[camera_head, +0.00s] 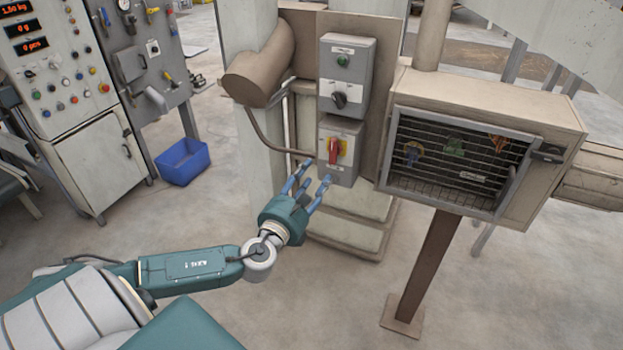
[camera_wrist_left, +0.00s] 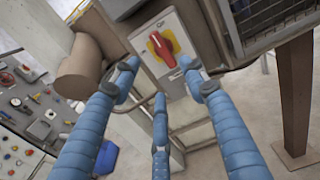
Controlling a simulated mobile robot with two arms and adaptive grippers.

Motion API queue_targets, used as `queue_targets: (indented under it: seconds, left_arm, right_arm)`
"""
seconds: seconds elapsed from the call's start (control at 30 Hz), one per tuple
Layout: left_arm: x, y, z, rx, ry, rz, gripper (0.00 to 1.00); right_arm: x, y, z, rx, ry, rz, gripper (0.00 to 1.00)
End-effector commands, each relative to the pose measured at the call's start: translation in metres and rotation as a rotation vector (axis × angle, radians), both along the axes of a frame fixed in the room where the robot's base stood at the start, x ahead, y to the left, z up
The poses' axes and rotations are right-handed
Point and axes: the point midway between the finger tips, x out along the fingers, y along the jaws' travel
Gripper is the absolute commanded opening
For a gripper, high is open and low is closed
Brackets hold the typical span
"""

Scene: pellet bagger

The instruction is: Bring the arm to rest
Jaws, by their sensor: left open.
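My left arm reaches in from the lower left in the head view. Its gripper (camera_head: 309,184) is open, with blue fingers spread and nothing between them. The fingers point at a grey switch box with a red rotary handle (camera_head: 335,150) on a yellow plate. In the left wrist view the red handle (camera_wrist_left: 162,47) shows beyond the open fingers (camera_wrist_left: 160,85), apart from them as far as I can tell. My right gripper is not in view.
Above the red switch is a grey box with a green button and black knob (camera_head: 339,99). A mesh-fronted cabinet (camera_head: 456,160) on a brown post stands to the right. A blue bin (camera_head: 183,162) and a control cabinet (camera_head: 75,100) stand left. Open floor lies around the arm.

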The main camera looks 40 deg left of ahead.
Motion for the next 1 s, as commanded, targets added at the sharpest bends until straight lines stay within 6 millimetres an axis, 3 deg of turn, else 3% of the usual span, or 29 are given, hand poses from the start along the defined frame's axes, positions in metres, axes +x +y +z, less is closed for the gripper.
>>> queue_targets:
  seconds: [0.33, 0.47, 0.57, 0.73, 0.87, 1.0]
  left_arm:
    - [0.000, 0.000, -0.001, -0.001, 0.002, 0.001, 0.44]
    - [-0.001, 0.009, -0.025, -0.060, 0.030, 0.024, 0.44]
    - [-0.006, 0.024, -0.074, -0.190, 0.087, 0.075, 0.44]
    - [-0.036, 0.049, -0.196, -0.535, 0.204, 0.230, 0.44]
    - [-0.075, 0.055, -0.288, -0.813, 0.269, 0.381, 0.44]
    - [-0.132, 0.046, -0.381, -1.102, 0.311, 0.572, 0.44]
  right_arm:
    - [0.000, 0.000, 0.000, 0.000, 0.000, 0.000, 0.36]
    - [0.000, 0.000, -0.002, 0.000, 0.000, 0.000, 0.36]
    - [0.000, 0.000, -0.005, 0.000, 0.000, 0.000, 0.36]
    - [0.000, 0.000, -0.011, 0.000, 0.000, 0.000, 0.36]
    - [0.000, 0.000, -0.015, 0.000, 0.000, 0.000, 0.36]
    - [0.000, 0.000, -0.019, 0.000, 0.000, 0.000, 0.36]
